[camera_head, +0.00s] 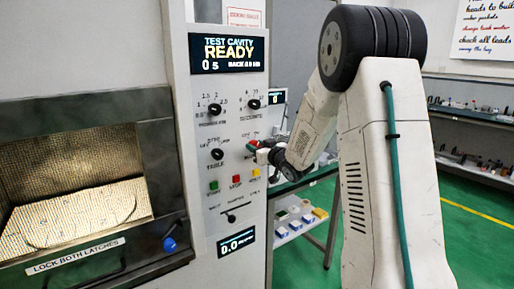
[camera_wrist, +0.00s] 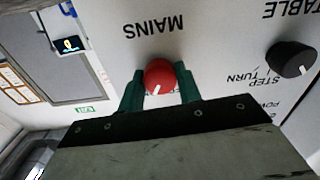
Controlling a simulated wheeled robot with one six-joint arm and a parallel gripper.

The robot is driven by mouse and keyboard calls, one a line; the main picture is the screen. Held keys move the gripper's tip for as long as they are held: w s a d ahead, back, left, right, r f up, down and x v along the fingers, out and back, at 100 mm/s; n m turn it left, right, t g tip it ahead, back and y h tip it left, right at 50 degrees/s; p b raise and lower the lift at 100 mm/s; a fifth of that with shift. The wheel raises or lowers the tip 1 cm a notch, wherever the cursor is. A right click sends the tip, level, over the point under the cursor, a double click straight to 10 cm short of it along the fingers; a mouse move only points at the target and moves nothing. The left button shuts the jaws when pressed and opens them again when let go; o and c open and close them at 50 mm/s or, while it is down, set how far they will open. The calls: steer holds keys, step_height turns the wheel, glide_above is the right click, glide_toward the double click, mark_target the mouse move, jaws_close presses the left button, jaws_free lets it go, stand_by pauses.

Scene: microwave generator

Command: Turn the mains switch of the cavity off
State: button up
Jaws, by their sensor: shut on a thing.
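The mains switch (camera_wrist: 158,75) is a round red knob with a white pointer line, under the upside-down word MAINS in the wrist view. The line points toward the bottom of that view, slightly left. My gripper (camera_wrist: 160,84) has its two green fingers on either side of the knob and is shut on it. In the head view my gripper (camera_head: 256,150) is at the right part of the cavity's control panel (camera_head: 226,185), and the fingers largely hide the switch. The panel's display (camera_head: 228,52) is lit and reads TEST CAVITY READY.
A black TABLE knob (camera_wrist: 290,60) sits beside the switch in the wrist view. A green, a red and a yellow button (camera_head: 255,172) are below on the panel. The mesh-lined cavity (camera_head: 75,200) is at the left. A shelf with small boxes (camera_head: 300,215) stands right of the panel.

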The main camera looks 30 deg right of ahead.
steer(key=shift+n, duration=0.3)
steer(key=n, duration=0.5)
steer(key=shift+n, duration=0.4)
steer(key=n, duration=0.5)
steer(key=shift+n, duration=0.3)
steer(key=shift+f, duration=0.1)
steer(key=o, duration=1)
steer(key=s, duration=0.7)
steer(key=shift+s, duration=0.4)
